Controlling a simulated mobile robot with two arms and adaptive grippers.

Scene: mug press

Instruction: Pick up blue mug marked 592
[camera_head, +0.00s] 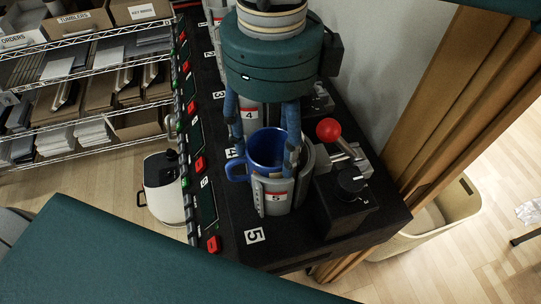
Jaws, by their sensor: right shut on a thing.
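The blue mug (265,148) sits in the grey holder of the mug press labelled 5 (274,197), its open top facing up and its handle to the left. No number on the mug can be read from here. My right gripper (264,160) comes down from above with one blue finger on each side of the mug, shut on it. The holder's wall hides the lower part of the mug. My left gripper is not in view.
A red-knobbed lever (328,130) and a black control box (346,196) stand just right of the mug. Other presses, one labelled 4 (249,114), line the black bench behind. A white kettle-like object (164,190) is on the left, a beige bin (428,222) on the right.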

